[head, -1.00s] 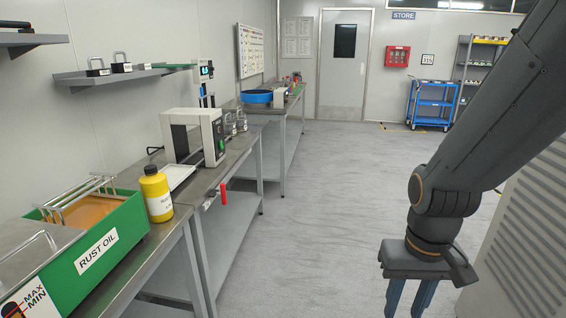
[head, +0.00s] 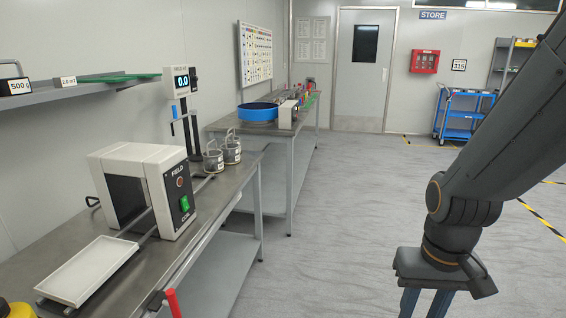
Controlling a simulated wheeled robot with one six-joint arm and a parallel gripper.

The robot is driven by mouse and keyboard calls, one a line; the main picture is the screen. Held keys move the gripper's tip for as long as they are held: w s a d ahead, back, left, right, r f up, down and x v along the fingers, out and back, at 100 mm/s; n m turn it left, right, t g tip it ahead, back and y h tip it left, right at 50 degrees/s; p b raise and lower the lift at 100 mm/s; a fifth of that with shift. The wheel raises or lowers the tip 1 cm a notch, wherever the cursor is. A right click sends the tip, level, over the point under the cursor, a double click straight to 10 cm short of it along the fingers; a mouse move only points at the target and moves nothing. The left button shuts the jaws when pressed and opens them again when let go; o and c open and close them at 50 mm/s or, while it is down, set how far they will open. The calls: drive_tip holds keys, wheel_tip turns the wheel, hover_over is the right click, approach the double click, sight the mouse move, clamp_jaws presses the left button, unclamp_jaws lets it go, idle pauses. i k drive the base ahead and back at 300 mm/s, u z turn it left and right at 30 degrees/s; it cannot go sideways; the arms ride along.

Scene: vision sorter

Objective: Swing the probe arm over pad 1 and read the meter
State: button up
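The meter (head: 181,82) stands on a post at the back of the left bench, its dark display reading 0.0. I cannot make out clearly which part is the probe arm. Pad 1 cannot be picked out in this view. My gripper (head: 425,304) hangs over the floor at the lower right, pointing down, well away from the meter and touching nothing visible. Its two fingers show a narrow gap, but their tips are cut off by the bottom edge.
A white field coil box (head: 180,199) with a white tray (head: 90,270) stands on the left bench (head: 215,205). Small wire-handled pots (head: 213,161) are behind it. A blue basin (head: 258,112) is on the farther bench. The floor aisle (head: 350,210) is clear.

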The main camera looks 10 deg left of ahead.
sight(182, 117)
drive_tip(key=i, duration=0.5)
drive_tip(key=u, duration=1.75)
drive_tip(key=k, duration=0.25)
drive_tip(key=z, duration=1.15)
drive_tip(key=i, duration=0.65)
drive_tip(key=u, duration=0.45)
drive_tip(key=i, duration=0.7)
drive_tip(key=u, duration=0.6)
